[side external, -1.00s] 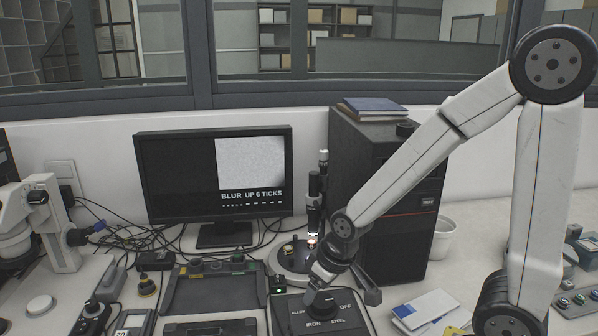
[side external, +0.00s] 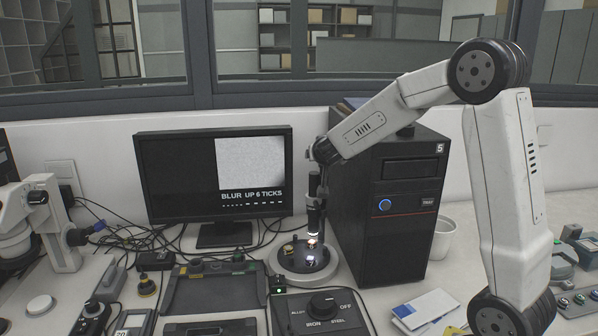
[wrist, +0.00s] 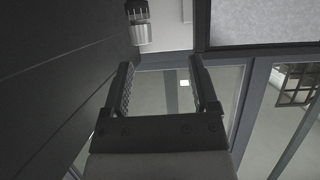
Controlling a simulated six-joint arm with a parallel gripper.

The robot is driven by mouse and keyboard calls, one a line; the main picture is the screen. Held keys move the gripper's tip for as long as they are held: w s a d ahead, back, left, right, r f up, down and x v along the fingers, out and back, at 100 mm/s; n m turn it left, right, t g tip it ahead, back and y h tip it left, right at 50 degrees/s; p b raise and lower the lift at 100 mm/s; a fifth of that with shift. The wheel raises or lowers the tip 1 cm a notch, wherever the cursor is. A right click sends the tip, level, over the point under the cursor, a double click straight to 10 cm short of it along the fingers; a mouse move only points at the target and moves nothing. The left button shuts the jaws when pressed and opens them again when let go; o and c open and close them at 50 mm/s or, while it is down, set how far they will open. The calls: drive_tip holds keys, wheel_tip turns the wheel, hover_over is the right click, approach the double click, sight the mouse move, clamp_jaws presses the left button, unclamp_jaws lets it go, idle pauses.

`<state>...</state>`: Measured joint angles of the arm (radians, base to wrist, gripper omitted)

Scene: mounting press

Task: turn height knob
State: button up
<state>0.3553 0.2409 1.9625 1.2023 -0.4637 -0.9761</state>
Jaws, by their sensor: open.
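The small digital microscope (side external: 314,215) stands upright on its round base (side external: 290,272), with a lit spot beneath it. Its top, where a knob showed earlier, is now covered by my wrist in the side external view. My gripper itself is not clearly visible there. In the wrist view my gripper (wrist: 161,66) is open, with nothing between its fingers. A dark and silver ridged cylinder (wrist: 140,24) is beyond the left fingertip, apart from it; I cannot tell whether it is the height knob. The monitor (side external: 213,178) reads "BLUR UP 6 TICKS".
A black computer tower (side external: 400,205) stands close right of the microscope and fills the left of the wrist view. A selector box (side external: 340,322) with a black dial (side external: 322,304) is in front. A black tray (side external: 215,288) and cables lie left.

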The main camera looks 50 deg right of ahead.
drive_tip(key=shift+s+d+r+m+g+h, duration=0.15)
drive_tip(key=shift+d+r+m+g+h, duration=0.1)
drive_tip(key=shift+d, duration=0.35)
drive_tip(key=shift+s+d+r+m+g+h, duration=0.15)
drive_tip(key=shift+d+g+h, duration=0.1)
drive_tip(key=shift+d, duration=0.3)
drive_tip(key=shift+w+d, duration=0.1)
drive_tip(key=shift+x, duration=3.8)
clamp_jaws()
